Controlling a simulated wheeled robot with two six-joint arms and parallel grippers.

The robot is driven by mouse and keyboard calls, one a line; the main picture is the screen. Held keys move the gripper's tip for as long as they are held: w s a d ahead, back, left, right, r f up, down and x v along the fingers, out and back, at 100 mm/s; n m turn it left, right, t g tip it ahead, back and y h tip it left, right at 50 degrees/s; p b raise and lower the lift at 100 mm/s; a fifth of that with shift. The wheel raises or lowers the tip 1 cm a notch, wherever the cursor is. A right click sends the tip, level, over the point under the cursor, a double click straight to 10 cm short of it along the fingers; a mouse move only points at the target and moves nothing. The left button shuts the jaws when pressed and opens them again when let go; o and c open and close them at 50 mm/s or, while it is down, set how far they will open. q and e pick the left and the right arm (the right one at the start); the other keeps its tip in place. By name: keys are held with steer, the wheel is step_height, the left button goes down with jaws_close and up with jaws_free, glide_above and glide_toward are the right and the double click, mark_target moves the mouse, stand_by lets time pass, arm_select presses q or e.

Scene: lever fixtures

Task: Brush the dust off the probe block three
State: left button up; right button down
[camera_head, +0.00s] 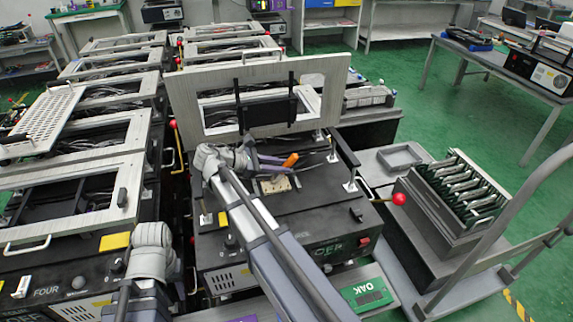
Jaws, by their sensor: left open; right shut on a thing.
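The probe block (274,186) is a small beige block on the dark top of the middle fixture (225,240). Its surface is too small to show dust clearly. The fixture's grey frame lid (335,85) stands raised behind it.
A fixture marked FOUR (60,275) stands to the left, with more behind. A red-knobbed lever (398,199) sticks out on the right. A cart with a rack of boards (465,190) stands beyond it. Green floor is open at right.

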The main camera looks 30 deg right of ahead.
mark_target(286, 163)
steer(key=shift+a+f, duration=0.1)
steer(key=shift+a, duration=0.15)
steer(key=shift+w+a, duration=0.3)
steer(key=shift+a, duration=0.6)
steer(key=shift+w+a, duration=0.25)
steer(key=shift+a, duration=0.65)
steer(key=shift+d, duration=0.1)
steer(key=shift+s+d, duration=0.3)
steer(key=shift+d, duration=0.6)
steer(key=shift+s+d, duration=0.25)
steer(key=shift+d, duration=0.7)
steer(key=shift+s+d, duration=0.2)
steer(key=shift+d, duration=0.7)
steer(key=shift+s+d, duration=0.2)
steer(key=shift+d, duration=0.7)
